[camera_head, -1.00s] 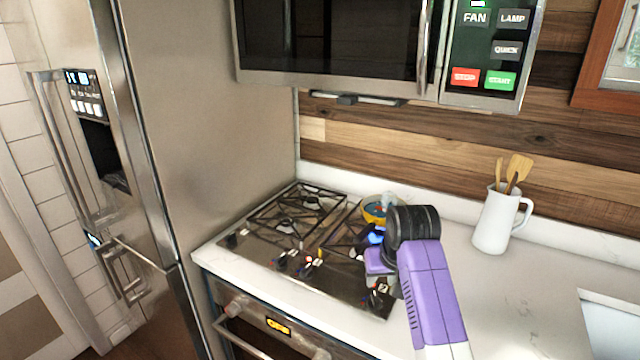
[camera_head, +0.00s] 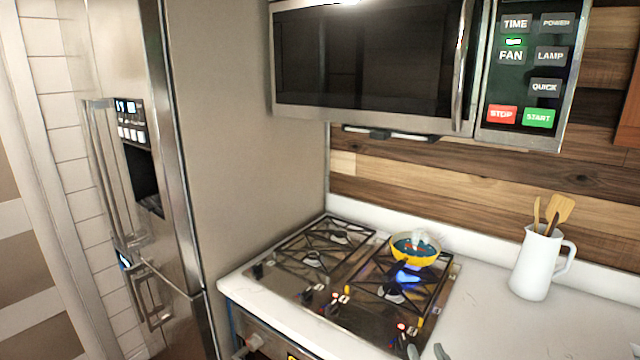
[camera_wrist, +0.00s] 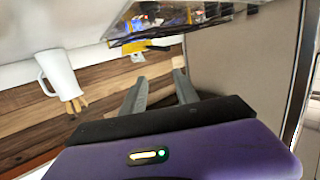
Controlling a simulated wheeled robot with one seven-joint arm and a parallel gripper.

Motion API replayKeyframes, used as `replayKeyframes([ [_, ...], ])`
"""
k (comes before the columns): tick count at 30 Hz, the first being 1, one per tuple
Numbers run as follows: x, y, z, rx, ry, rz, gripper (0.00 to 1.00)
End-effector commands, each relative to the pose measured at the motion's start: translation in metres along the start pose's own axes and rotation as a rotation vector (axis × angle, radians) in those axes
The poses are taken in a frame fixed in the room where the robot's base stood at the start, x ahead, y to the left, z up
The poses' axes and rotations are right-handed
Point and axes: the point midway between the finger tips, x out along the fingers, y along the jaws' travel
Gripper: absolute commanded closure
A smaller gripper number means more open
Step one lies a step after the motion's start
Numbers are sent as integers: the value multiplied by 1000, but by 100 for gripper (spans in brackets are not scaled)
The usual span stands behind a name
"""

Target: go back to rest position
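My gripper (camera_head: 426,350) shows only as two grey fingertips at the bottom edge of the head view, in front of the stove. In the wrist view, the fingers of my gripper (camera_wrist: 158,77) are spread apart with nothing between them. A yellow pan (camera_head: 414,255) with a teal inside stands at the back right of the gas stove (camera_head: 290,282), apart from my gripper. Steam or something clear shows above it. The rest of my arm is outside the head view.
A white pitcher (camera_head: 533,265) with wooden utensils stands on the counter (camera_head: 480,325) right of the stove. A microwave (camera_head: 370,65) hangs above. A steel fridge (camera_head: 185,130) stands at the left. The counter between stove and pitcher is clear.

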Motion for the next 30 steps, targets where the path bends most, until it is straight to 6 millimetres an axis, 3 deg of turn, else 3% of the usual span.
replayKeyframes([
  [3, -45, 0, 19, -1, 45, -2, 64],
  [9, -118, -1, 34, -1, 111, -6, 64],
  [21, -261, -1, 45, 3, 154, -10, 64],
  [30, -352, -1, 54, 8, 66, -11, 64],
])
